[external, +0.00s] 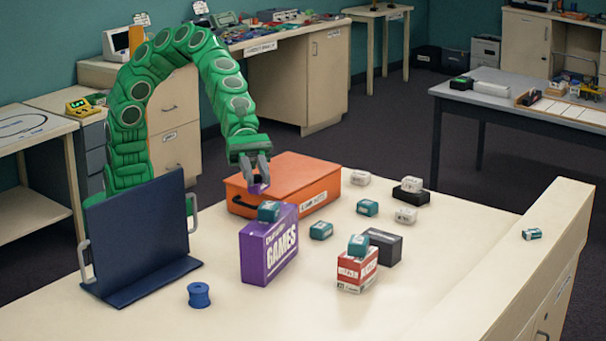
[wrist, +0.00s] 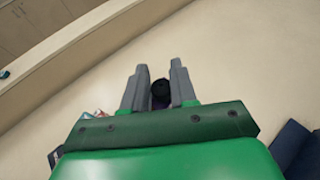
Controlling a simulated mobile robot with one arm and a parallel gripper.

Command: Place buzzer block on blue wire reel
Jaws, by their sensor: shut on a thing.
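My gripper (external: 258,172) is raised in front of the orange case in the external view. Its jaws are shut on a small purple block (external: 258,188), which I take for the buzzer block. In the wrist view the block shows a round black part (wrist: 160,88) between my gripper's fingers (wrist: 158,80), which hide most of it. The blue wire reel (external: 199,295) stands upright on the table at the front left in the external view, well away from my gripper. Nothing sits on it.
A navy upright panel (external: 140,230) with grey handles stands left, behind the reel. A purple games box (external: 268,250) with a teal block on top, an orange case (external: 300,180) and a red-white box (external: 357,272) stand right. Table around the reel is clear.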

